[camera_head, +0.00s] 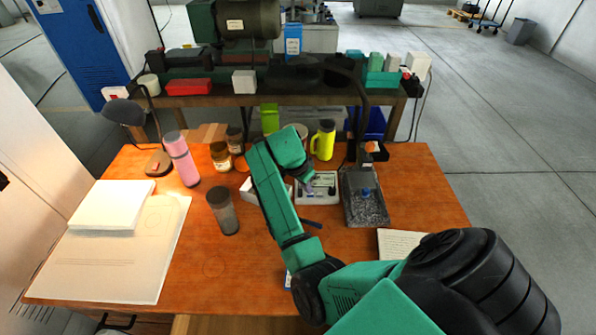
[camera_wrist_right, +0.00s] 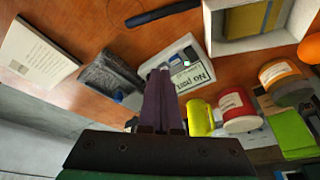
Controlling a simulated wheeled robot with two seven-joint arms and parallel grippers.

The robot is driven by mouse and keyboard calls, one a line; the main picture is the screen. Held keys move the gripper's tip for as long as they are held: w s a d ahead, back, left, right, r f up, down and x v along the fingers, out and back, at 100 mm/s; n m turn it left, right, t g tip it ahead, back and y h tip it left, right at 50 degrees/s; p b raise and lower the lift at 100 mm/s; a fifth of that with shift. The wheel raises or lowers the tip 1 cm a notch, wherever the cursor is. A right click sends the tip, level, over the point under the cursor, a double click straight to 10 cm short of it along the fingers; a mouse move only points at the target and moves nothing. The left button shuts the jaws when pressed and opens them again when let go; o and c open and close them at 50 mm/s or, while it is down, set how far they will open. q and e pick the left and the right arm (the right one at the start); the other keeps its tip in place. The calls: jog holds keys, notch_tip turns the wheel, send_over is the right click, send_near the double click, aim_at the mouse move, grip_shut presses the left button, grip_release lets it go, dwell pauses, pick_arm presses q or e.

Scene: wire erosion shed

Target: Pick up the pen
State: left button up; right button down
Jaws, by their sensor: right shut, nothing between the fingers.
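A dark pen (camera_head: 312,223) lies on the orange wooden table (camera_head: 260,262), just right of my right forearm. In the right wrist view the pen (camera_wrist_right: 162,13) lies at the top, clear of the fingers. My right gripper (camera_wrist_right: 161,72) is shut and empty, over the far part of the table near a white tray with a printed label. In the head view the gripper (camera_head: 308,178) is small and partly hidden by my wrist. My left gripper is not in view.
A grey tray (camera_head: 364,208) with a blue item stands right of the white tray (camera_head: 318,198). A grey cup (camera_head: 224,214), pink bottle (camera_head: 182,160), jars and yellow flask (camera_head: 323,142) stand around. A notepad (camera_head: 397,243) lies at right.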

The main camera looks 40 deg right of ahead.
aim_at(306, 216)
jog(key=x, duration=1.2)
jog(key=shift+s+a+f+b, duration=0.15)
jog(key=shift+a+f+b, duration=0.15)
jog(key=shift+f+b, duration=0.05)
jog(key=a+p, duration=0.2)
jog(key=a, duration=0.1)
jog(key=shift+s+a, duration=0.2)
jog(key=shift+a, duration=0.4)
jog(key=shift+f, duration=0.1)
jog(key=shift+d, duration=0.1)
